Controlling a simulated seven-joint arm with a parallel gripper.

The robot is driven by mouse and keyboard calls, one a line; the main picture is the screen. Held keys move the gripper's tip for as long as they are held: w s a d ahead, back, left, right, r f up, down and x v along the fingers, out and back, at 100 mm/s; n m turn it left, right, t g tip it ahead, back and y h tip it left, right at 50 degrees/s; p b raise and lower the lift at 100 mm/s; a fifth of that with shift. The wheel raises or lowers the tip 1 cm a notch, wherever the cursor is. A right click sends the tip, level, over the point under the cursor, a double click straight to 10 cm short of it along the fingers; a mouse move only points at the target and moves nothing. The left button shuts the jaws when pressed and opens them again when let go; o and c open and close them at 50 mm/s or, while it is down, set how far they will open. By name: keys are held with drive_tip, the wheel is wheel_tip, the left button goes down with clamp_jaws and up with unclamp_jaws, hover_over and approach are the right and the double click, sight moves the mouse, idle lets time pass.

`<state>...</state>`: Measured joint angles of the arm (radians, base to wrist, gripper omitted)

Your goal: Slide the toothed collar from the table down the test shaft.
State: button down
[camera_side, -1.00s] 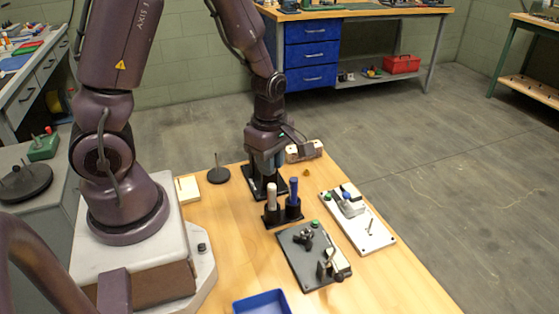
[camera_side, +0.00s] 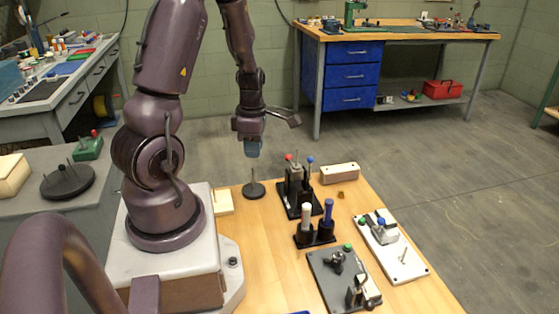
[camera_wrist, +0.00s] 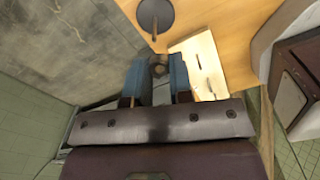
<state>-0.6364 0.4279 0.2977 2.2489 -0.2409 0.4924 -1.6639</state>
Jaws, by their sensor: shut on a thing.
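My gripper (camera_side: 253,148) is in the air above the back left part of the table, above and apart from a dark round base with a thin upright pin (camera_side: 254,188), which looks like the test shaft. In the wrist view my gripper (camera_wrist: 157,75) has its blue fingers closed on a small grey ring with a hole, which looks like the toothed collar (camera_wrist: 158,69). Its teeth are too small to make out. The round base (camera_wrist: 150,10) shows beyond the fingertips at the top. In the side view the collar is hidden by the fingers.
A black fixture with red and blue knobs (camera_side: 297,190) stands right of the round base. A holder with white and blue cylinders (camera_side: 315,236), a grey plate (camera_side: 325,278) and a white plate (camera_side: 402,262) lie nearer. A pale block (camera_side: 340,173) is at the back; a cream pad (camera_side: 223,203) lies left.

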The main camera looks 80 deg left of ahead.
drive_tip(key=shift+s+a+n, duration=0.3)
drive_tip(key=shift+s+a, duration=0.05)
drive_tip(key=shift+a, duration=0.25)
drive_tip(key=shift+w+a, duration=0.1)
drive_tip(key=shift+f, duration=1.9)
drive_tip(key=shift+f, duration=0.4)
drive_tip(key=shift+f, duration=0.45)
drive_tip(key=shift+f, duration=0.15)
drive_tip(key=shift+f, duration=0.6)
drive_tip(key=shift+f, duration=0.25)
drive_tip(key=shift+f, duration=0.35)
